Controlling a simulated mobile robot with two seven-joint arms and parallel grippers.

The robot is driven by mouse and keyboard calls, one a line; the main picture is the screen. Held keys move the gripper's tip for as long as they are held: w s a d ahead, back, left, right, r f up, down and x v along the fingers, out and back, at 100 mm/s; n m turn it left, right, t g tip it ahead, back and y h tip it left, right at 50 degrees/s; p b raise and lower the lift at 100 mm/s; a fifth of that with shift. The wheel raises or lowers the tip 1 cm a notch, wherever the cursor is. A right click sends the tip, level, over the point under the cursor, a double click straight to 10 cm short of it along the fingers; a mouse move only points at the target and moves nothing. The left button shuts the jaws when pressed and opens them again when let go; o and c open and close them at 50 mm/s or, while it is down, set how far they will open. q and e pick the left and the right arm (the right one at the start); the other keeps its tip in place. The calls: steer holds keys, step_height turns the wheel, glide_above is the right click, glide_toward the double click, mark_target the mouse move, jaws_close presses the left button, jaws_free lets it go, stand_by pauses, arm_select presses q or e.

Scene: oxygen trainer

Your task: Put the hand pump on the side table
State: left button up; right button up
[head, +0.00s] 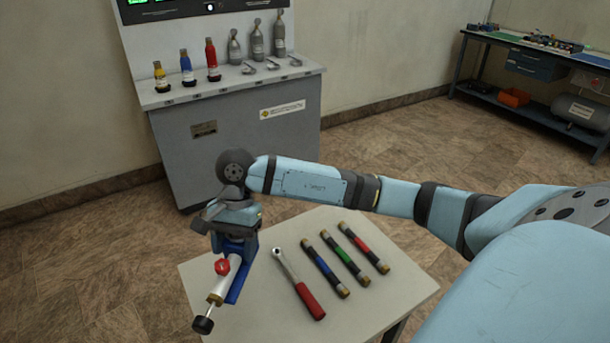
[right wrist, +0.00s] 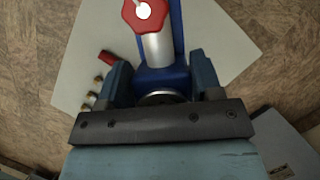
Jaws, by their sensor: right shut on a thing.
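The hand pump (head: 226,277) has a silver barrel, a blue body, a red knob and a black end knob. My right gripper (head: 236,238) is shut on it and holds it tilted over the left edge of the side table (head: 378,297). The right wrist view shows the pump's silver barrel (right wrist: 158,50), red knob and blue body between the fingers (right wrist: 163,82). I cannot tell whether the pump touches the table. My left gripper is not in view.
A red-handled wrench (head: 299,285) and tubes with blue (head: 325,264), green (head: 345,255) and red (head: 364,248) bands lie on the table. Behind stands a grey cabinet (head: 235,135) with coloured bottles and grey cylinders. A workbench (head: 535,50) stands at the far right.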

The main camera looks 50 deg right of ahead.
steer(key=m+b, duration=0.2)
steer(key=m+t+b, duration=0.1)
steer(key=m+b, duration=0.1)
steer(key=d+m+t+b, duration=0.1)
steer(key=m+b, duration=0.1)
steer(key=shift+w+d+r+y, duration=0.1)
steer(key=shift+w+r+y, duration=0.05)
steer(key=shift+w+y, duration=0.15)
steer(key=shift+d+r+m+t+b, duration=0.1)
steer(key=shift+r+m+t+b, duration=0.3)
steer(key=shift+m+b, duration=0.45)
steer(key=shift+s+d+r+m+t+b, duration=0.2)
steer(key=shift+m+t+b, duration=0.2)
steer(key=shift+m+b, duration=0.2)
steer(key=b, duration=0.2)
glide_above(254, 304)
step_height(254, 304, down, 15)
steer(key=shift+f+b, duration=0.35)
steer(key=shift+f, duration=1.95)
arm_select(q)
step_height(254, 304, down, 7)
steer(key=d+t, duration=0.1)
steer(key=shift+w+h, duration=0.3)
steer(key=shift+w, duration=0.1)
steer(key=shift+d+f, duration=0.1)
arm_select(e)
steer(key=shift+m, duration=0.25)
